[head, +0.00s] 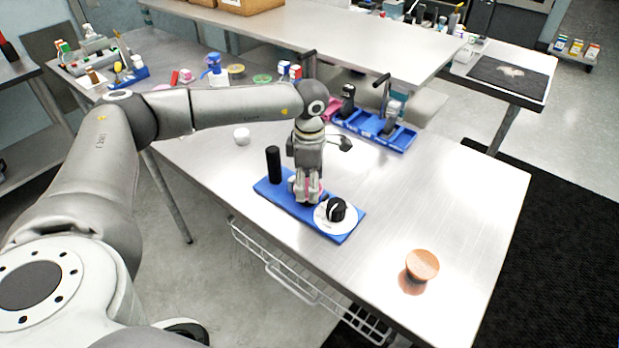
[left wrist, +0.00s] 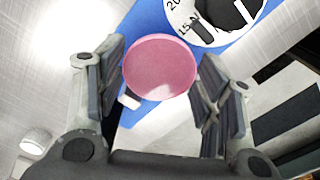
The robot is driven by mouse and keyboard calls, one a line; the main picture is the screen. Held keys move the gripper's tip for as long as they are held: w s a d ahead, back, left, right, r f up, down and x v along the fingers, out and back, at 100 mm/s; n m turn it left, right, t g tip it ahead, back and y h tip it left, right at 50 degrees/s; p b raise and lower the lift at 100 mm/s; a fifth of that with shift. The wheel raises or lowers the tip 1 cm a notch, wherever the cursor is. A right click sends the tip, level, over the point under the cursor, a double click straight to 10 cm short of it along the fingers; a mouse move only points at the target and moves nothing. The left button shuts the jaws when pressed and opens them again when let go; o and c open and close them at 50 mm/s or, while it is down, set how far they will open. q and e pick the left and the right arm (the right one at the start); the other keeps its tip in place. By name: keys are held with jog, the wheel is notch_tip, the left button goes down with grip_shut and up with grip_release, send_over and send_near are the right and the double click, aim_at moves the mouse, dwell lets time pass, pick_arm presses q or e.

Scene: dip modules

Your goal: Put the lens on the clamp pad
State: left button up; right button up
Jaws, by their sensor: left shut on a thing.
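The lens appears as a round pink disc (left wrist: 160,67) between the fingertips of my left gripper (left wrist: 163,85) in the left wrist view. In the head view my left gripper (head: 307,194) points down, shut on it, over the middle of a blue base plate (head: 267,188). Only a little pink shows between the fingers there. The plate carries a black post and a white dial with a black knob (head: 337,210). The gripper is between post and dial. I cannot make out the clamp pad, or whether the lens touches the plate. My right gripper is not in view.
The black post (head: 273,164) stands close left of the gripper, the dial close right. A wooden knob-shaped piece (head: 422,265) stands at the right front. A small white round piece (head: 242,136) is behind. A blue tray (head: 375,132) holds devices farther back. The table's right side is mostly clear.

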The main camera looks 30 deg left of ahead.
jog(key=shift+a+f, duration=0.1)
pick_arm(q)
jog(key=shift+f, duration=0.25)
jog(key=o, duration=0.9)
jog(key=shift+r, duration=0.1)
jog(key=shift+c, duration=0.2)
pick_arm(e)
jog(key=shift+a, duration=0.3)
pick_arm(q)
jog(key=shift+r, duration=0.4)
notch_tip(320, 180, up, 12)
jog(key=b, duration=0.3)
jog(key=shift+f, duration=0.2)
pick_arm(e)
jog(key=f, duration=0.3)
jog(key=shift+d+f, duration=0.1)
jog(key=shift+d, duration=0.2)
